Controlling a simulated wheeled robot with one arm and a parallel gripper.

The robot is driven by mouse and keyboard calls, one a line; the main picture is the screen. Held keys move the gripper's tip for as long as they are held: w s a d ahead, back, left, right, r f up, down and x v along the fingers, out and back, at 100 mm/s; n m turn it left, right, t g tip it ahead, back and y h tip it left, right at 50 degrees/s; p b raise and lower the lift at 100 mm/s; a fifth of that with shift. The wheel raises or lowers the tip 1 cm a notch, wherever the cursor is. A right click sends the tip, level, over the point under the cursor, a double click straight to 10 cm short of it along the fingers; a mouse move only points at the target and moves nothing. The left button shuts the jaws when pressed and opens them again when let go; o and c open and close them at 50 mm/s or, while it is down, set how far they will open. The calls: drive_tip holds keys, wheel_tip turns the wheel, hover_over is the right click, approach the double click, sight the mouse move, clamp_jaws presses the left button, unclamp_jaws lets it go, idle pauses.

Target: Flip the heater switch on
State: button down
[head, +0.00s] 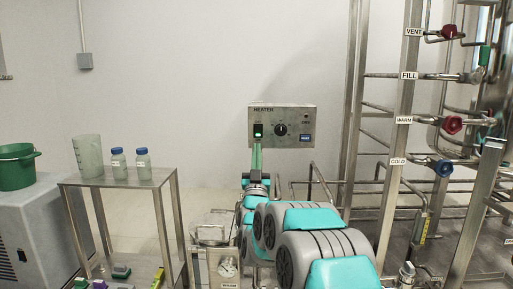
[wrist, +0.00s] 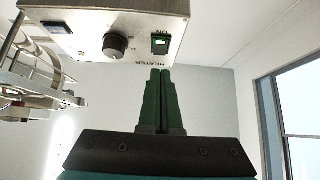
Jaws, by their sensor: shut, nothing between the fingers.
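A metal stand (head: 117,181) at the left holds a beaker and two blue-capped bottles. A green bucket (head: 16,167) sits on a grey cabinet. A pipe frame (head: 400,130) with labelled valves fills the right. Metal rails (head: 318,180) stand below the box's right side.

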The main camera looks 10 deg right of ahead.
drive_tip(key=w+f+v, duration=0.1)
drive_tip(key=v, duration=0.7)
drive_tip(key=shift+d, duration=0.15)
drive_tip(key=s+a+f+n+g+y+p, duration=0.3)
drive_tip(key=s+a+f+g+y+p, duration=0.35)
drive_tip(key=g, duration=0.55)
drive_tip(key=s+d+f+g+p, duration=0.1)
drive_tip(key=s+g, duration=0.6)
drive_tip(key=s, duration=1.6)
drive_tip(key=s+d+f+g+p, duration=0.1)
drive_tip(key=s+g, duration=0.7)
drive_tip(key=s, duration=1.5)
wheel_tip(320, 180, down, 2)
drive_tip(key=shift+f+y+p, duration=0.15)
drive_tip(key=shift+y+p, duration=0.2)
drive_tip(key=shift+p, duration=0.4)
drive_tip(key=shift+s, duration=0.1)
